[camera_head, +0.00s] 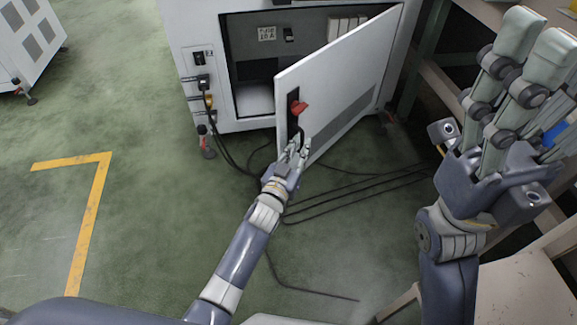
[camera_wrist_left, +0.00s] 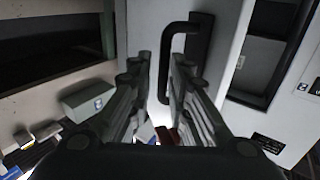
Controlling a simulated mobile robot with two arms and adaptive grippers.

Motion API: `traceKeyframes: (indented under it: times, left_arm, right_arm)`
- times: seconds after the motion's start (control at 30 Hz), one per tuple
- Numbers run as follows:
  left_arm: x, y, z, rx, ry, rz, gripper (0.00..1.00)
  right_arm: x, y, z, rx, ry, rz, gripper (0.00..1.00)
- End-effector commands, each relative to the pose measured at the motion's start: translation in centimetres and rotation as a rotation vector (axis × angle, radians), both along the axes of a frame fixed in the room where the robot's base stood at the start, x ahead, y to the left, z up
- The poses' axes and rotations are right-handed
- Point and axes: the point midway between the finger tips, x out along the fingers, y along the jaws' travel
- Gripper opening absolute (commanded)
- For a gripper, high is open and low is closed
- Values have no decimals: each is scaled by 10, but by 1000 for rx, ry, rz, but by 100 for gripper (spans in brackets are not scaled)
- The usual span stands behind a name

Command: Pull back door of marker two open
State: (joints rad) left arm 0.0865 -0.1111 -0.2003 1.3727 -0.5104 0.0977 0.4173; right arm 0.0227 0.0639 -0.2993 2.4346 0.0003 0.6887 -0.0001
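The white cabinet door (camera_head: 345,75) stands partly open in the head view, hinged at its right side, with the cabinet's dark interior (camera_head: 262,55) showing. A black latch plate with a red lever (camera_head: 300,107) is on the door near its free edge. My left gripper (camera_head: 297,148) is at the lower part of that free edge. In the left wrist view, a black bar handle (camera_wrist_left: 165,72) on the white door shows between and beyond my left fingers (camera_wrist_left: 162,85), which are apart; contact is unclear. My right gripper (camera_head: 530,70) is raised at the right, empty, its fingers apart.
Black cables (camera_head: 350,185) lie on the green floor below the door. Plugs and cords (camera_head: 207,100) hang at the cabinet's left front. A wooden workbench (camera_head: 530,275) stands at the right. The floor at left, with a yellow line (camera_head: 88,215), is clear.

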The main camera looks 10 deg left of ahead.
Motion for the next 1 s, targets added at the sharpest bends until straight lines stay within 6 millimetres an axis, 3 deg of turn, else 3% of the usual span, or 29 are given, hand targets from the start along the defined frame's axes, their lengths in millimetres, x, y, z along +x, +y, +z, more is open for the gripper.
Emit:
traceKeyframes:
  times: [0.2,0.4,0.6,0.9,1.0]
  left_arm:
    - [-46,13,-2,2,3,1,18]
    - [-77,22,-2,2,3,2,18]
    - [-91,26,-1,2,1,3,18]
    - [-92,26,-1,1,2,3,18]
    - [-93,26,5,-2,-10,0,0]
  right_arm:
    - [0,0,0,-1,1,1,60]
    - [0,0,0,-2,2,1,60]
    - [0,0,0,-2,2,1,60]
    - [0,0,0,-2,2,1,60]
    - [0,0,0,-1,4,1,60]
